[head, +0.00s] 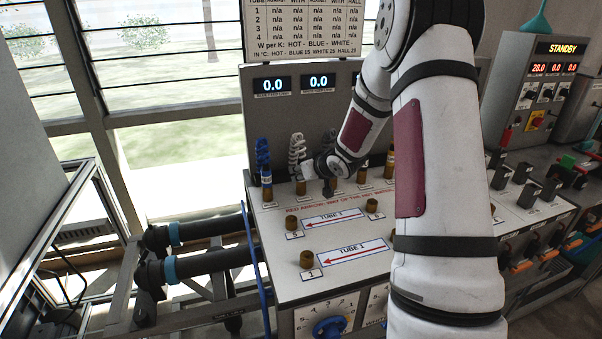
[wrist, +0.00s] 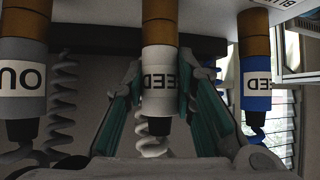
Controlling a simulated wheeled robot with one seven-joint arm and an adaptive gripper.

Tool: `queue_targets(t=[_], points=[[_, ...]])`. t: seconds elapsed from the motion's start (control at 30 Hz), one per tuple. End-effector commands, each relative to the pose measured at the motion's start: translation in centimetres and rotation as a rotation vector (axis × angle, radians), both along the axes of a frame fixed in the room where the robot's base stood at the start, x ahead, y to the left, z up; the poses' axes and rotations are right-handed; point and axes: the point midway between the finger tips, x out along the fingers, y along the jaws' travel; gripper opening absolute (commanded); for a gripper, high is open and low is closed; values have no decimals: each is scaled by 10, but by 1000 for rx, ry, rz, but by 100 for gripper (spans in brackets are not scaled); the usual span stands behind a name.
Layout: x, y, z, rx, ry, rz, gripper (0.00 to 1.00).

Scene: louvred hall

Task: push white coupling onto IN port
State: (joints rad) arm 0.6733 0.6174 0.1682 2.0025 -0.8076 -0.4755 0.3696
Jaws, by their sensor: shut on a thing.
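The white coupling (wrist: 158,68), with FEED upside down on its label, is between my gripper's two teal-padded fingers in the wrist view. My gripper (wrist: 160,80) is shut on it. The coupling's end meets a brass port (wrist: 160,24) in line with it; I cannot tell how far it is pushed on. In the head view my gripper (head: 309,172) is at the back row of the bench panel, above a brass port (head: 300,188), and mostly covers the coupling. A white coiled hose (head: 296,148) rises behind it.
A blue coupling (wrist: 256,70) is on the brass port to the right in the wrist view, and a grey OUT coupling (wrist: 20,75) is on the one to the left. Bare ports (head: 292,223) stand at the panel's front. A display board (head: 290,110) rises behind.

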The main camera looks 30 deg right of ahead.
Motion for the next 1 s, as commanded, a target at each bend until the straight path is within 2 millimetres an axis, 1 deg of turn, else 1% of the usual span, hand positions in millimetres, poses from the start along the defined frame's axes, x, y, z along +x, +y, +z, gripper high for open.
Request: queue_targets(t=[0.2, 0.4, 0.57, 0.67, 1.0], points=[[0, 0, 1, -1, 0, 0, 0], [0, 0, 7, -1, -1, 0, 0], [0, 0, 7, -1, 0, 0, 0], [-1, 0, 15, -1, -1, 1, 0], [-2, 0, 49, -1, -1, 1, 0]])
